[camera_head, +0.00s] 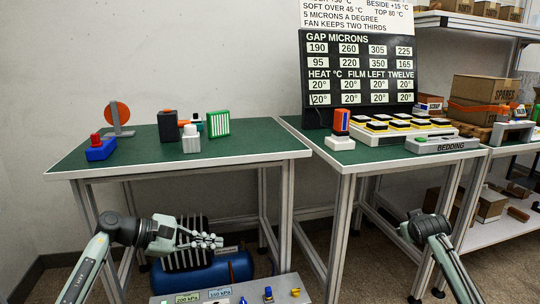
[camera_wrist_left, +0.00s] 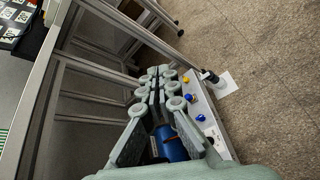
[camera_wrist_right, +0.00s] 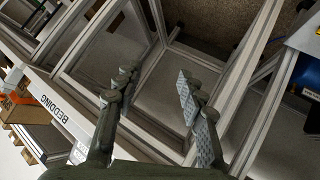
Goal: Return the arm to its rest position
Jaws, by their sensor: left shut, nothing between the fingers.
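My left gripper (camera_head: 206,241) is in front of the left table, below its top, above a blue tank. In the left wrist view its fingers (camera_wrist_left: 160,88) are together with nothing between them. My right arm (camera_head: 428,228) reaches in at the lower right of the head view, in front of the right table; its fingertips do not show there. In the right wrist view the right gripper's fingers (camera_wrist_right: 155,90) are wide apart and empty, with table legs and floor behind them.
The left green table (camera_head: 255,147) bears a blue block with a red knob (camera_head: 100,148), an orange disc (camera_head: 117,113) and small devices. The right table holds a black board (camera_head: 360,70), yellow-black pads and a BEDDING block (camera_head: 442,145). A blue tank (camera_head: 205,272) and a grey panel (camera_head: 250,290) stand low.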

